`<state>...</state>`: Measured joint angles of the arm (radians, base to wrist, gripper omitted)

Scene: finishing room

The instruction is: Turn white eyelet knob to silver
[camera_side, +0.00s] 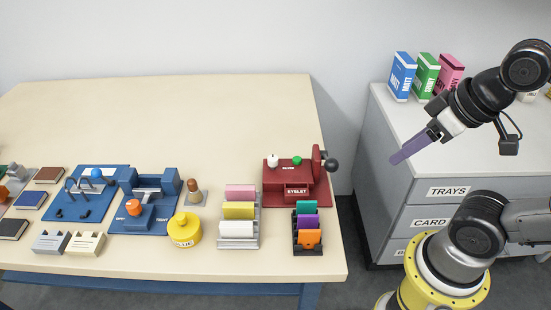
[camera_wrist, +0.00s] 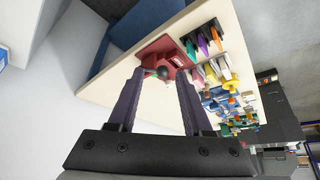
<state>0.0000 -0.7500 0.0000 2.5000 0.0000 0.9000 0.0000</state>
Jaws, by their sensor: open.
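The white eyelet knob (camera_side: 273,160) stands on top of the dark red eyelet machine (camera_side: 270,190), at the left of its upper face. A green knob (camera_side: 297,160) is to its right, and small lettering between them is too small to read surely. A lever with a dark ball (camera_side: 331,164) is at the machine's right side. My gripper (camera_side: 393,161) is up and to the right of the machine, clear of it, and holds nothing. In the wrist view my gripper (camera_wrist: 157,88) shows two spread fingers, with the red machine (camera_wrist: 175,53) beyond them. The white knob is not clear there.
A rack of coloured cards (camera_side: 308,237) stands just in front of the machine, and a rack of pastel blocks (camera_side: 238,230) to its left. A yellow glue pot (camera_side: 185,229) and blue fixtures (camera_side: 150,195) are further left. Grey drawers (camera_side: 435,215) stand right of the table (camera_side: 210,100), whose back is clear.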

